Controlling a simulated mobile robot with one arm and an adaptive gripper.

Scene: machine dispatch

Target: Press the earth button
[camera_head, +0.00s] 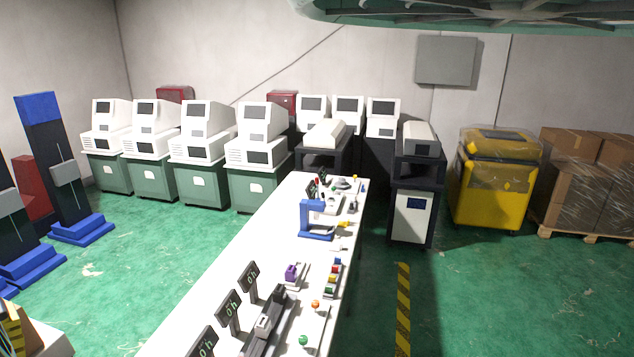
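A long white table (211,300) runs from the bottom of the view towards the back. On its right side stands a small panel (333,280) with several coloured blocks or buttons in blue, red, yellow and green. Closer are an orange knob (315,304) and a green knob (303,340). A purple piece (291,272) sits on a small base left of the panel. I see no readable "earth" label, so I cannot tell which of these is the earth button. My gripper is not in view.
A blue C-shaped device (314,221) and several dark display stands (229,312) are on the table. White machines on green cabinets (254,189) line the back. A yellow bin (490,190) and stacked boxes (584,185) stand right. Green floor (480,300) is clear right of the table.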

